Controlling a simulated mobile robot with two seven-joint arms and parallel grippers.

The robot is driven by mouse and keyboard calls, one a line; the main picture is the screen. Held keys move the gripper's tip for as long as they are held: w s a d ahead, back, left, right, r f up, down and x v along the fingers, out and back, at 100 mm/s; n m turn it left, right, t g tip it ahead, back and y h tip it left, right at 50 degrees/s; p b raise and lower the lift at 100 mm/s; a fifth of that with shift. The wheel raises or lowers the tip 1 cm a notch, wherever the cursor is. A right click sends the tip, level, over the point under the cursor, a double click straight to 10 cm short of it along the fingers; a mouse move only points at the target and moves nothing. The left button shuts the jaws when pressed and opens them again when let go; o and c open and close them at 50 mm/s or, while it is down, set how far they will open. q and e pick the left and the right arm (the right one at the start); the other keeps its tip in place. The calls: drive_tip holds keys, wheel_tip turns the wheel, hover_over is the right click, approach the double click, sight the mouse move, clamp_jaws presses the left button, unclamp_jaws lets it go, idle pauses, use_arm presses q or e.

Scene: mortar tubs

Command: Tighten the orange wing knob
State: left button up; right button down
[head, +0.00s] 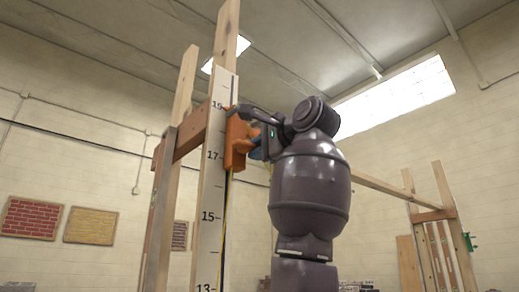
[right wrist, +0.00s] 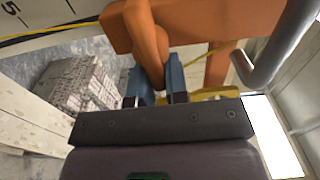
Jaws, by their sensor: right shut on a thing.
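In the head view an orange clamp block (head: 236,143) sits on the white numbered scale board of a tall wooden post, near the 17 and 19 marks. My right gripper (head: 257,150) reaches it from the right, its blue fingers close against the block. In the right wrist view the orange wing knob (right wrist: 146,38) juts from the orange block toward me. The blue fingers of my right gripper (right wrist: 158,70) are on either side of the knob's near end, shut on it. The contact faces are partly hidden. My left gripper is in neither view.
The numbered board (head: 210,190) stands upright beside wooden posts. A grey hooked bar (right wrist: 280,50) passes close to the right of the gripper in the wrist view. Grey stacked blocks (right wrist: 75,82) lie below. A wooden frame (head: 440,215) stands at right.

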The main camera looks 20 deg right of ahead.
drive_tip(key=shift+s+a+r, duration=0.1)
drive_tip(key=shift+s+r, duration=0.05)
drive_tip(key=shift+r, duration=0.1)
drive_tip(key=c, duration=1.3)
unclamp_jaws()
drive_tip(key=shift+c, duration=0.2)
drive_tip(key=shift+o, duration=1.3)
drive_tip(key=shift+a, duration=0.3)
drive_tip(key=shift+d+f, duration=0.15)
drive_tip(key=shift+d, duration=0.1)
drive_tip(key=shift+s+d, duration=0.1)
drive_tip(key=shift+s, duration=0.15)
drive_tip(key=b+v, duration=0.2)
drive_tip(key=v, duration=0.8)
drive_tip(key=shift+s, duration=0.15)
